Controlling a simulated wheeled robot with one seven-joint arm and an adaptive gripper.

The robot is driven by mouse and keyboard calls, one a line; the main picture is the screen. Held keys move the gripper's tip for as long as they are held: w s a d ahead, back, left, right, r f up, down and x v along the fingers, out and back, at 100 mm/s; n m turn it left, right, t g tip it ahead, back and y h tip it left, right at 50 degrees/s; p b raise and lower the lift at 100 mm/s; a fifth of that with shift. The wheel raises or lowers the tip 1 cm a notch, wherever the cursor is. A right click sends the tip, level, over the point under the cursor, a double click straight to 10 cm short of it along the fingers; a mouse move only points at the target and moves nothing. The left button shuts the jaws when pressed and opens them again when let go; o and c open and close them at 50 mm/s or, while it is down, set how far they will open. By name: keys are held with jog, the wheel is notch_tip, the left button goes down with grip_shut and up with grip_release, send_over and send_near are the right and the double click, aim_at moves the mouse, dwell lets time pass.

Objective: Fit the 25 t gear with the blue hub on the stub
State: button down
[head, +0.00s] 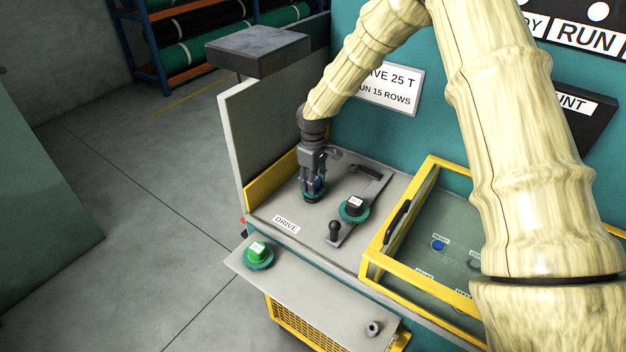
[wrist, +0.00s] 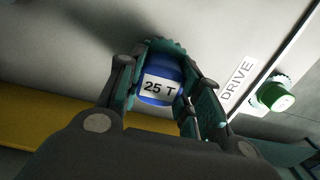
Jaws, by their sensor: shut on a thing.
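The 25 t gear with the blue hub (wrist: 160,84) is between my gripper's fingers in the wrist view, its "25 T" label facing the camera and its dark teal teeth behind. My gripper (head: 312,188) is shut on the hub, pointing down at the left part of the grey drive plate (head: 285,205). In the head view, the gear (head: 314,198) is low, at or just above the plate. The stub is not visible; I cannot tell whether the gear is around it.
A dark-hubbed gear (head: 354,208) sits on a swing plate with a black knob (head: 335,230), right of my gripper. A green-hubbed gear (head: 258,252) lies on the front shelf (head: 310,290), which also has a small grey peg (head: 373,328). A yellow-framed guard (head: 378,258) stands to the right.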

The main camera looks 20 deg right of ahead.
jog(key=shift+f, duration=0.4)
dwell(0.3)
jog(key=c, duration=0.9)
grip_release()
notch_tip(320, 180, up, 12)
jog(key=shift+d+f, duration=0.1)
